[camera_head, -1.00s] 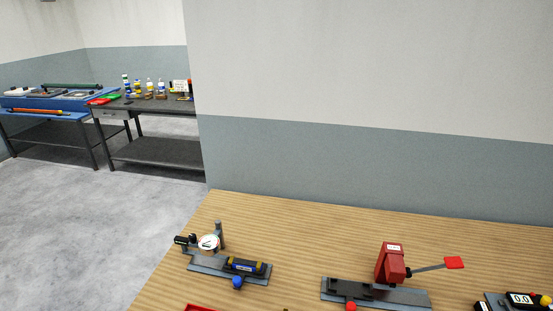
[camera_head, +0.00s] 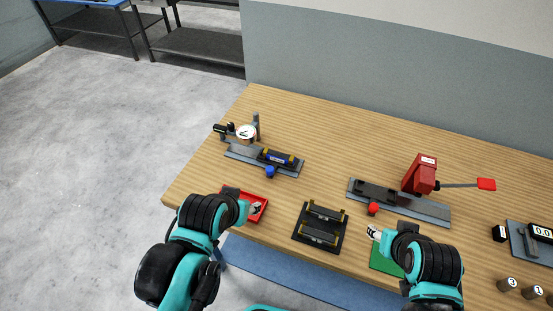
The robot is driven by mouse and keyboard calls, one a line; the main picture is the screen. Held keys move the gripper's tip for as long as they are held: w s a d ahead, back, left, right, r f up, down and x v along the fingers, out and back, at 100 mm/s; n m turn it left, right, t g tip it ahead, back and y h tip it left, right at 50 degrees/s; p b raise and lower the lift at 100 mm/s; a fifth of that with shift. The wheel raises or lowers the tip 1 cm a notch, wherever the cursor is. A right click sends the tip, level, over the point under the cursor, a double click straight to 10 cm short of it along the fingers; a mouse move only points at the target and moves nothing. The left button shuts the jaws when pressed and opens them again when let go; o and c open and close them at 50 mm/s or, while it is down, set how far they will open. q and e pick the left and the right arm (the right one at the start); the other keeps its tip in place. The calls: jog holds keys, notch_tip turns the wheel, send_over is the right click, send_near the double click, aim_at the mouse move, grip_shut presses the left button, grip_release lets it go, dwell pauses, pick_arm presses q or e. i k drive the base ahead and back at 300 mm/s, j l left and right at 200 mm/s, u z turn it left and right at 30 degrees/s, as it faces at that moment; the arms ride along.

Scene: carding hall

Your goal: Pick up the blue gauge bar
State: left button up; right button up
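The blue gauge bar (camera_head: 278,158), dark blue with yellow marks and a small label, sits in the fixture with the dial gauge (camera_head: 246,132) and blue knob (camera_head: 270,171), at the left of the wooden table. My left gripper (camera_head: 256,208) is over the red tray (camera_head: 264,201), nearer than the fixture and apart from the bar. My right gripper (camera_head: 373,232) is by the green mat (camera_head: 383,258), far from the bar. Both grippers show small, so their finger gaps are unclear.
A black rack (camera_head: 319,228) with yellow-tipped posts stands between my grippers. A red-lever fixture (camera_head: 420,175) with a red knob is behind my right gripper. A digital display device (camera_head: 541,233) and round numbered pieces (camera_head: 508,284) are at the right. The table behind the fixtures is clear.

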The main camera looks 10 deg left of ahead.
aim_at(279, 157)
jog(key=i+j+z, duration=0.1)
jog(key=j, duration=0.3)
jog(key=i+j+z, duration=0.1)
jog(key=j, duration=0.3)
jog(key=i+j, duration=0.1)
jog(key=j, duration=0.3)
jog(key=z, duration=0.05)
